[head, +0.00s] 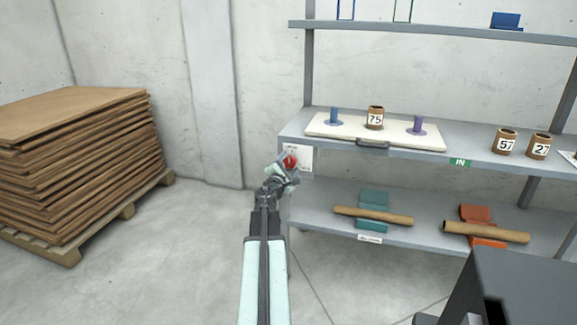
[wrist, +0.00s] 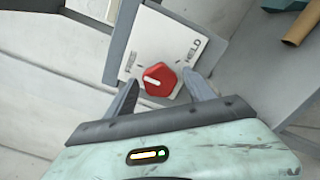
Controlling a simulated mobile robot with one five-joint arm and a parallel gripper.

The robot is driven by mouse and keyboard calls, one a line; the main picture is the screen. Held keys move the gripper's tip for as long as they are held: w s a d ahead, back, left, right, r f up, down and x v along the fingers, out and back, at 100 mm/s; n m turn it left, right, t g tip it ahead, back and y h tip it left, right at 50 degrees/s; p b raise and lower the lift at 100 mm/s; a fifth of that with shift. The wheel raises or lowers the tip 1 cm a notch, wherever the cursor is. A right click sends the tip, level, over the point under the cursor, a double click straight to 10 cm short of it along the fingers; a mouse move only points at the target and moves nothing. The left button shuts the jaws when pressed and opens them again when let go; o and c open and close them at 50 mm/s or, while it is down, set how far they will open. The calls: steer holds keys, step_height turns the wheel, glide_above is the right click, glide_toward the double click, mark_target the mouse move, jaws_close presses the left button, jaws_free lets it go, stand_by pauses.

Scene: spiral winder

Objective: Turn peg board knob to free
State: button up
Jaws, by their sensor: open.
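The knob (wrist: 158,80) is red and faceted, with a short white line on its face. It sits on a white plate (wrist: 163,42) marked FREE at left and HELD at right in the wrist view. I cannot tell for sure which word the line points to. In the head view the knob (head: 291,161) is on the shelf's left front corner, partly hidden by my gripper (head: 283,172). My gripper (wrist: 161,82) is open, one finger on each side of the knob, with no clear contact. The cream peg board (head: 400,139) lies on the shelf above right.
The board carries a blue peg (head: 334,117), a purple peg (head: 418,125) and a spool marked 75 (head: 375,118). More numbered spools (head: 504,142) stand at right. Rolls (head: 373,216) lie on the lower shelf (head: 325,218). A pallet of brown sheets (head: 75,165) stands left; floor between is clear.

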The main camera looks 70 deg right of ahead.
steer(key=a, duration=0.7)
steer(key=shift+s+a, duration=0.25)
steer(key=shift+a, duration=0.1)
steer(key=shift+w, duration=0.1)
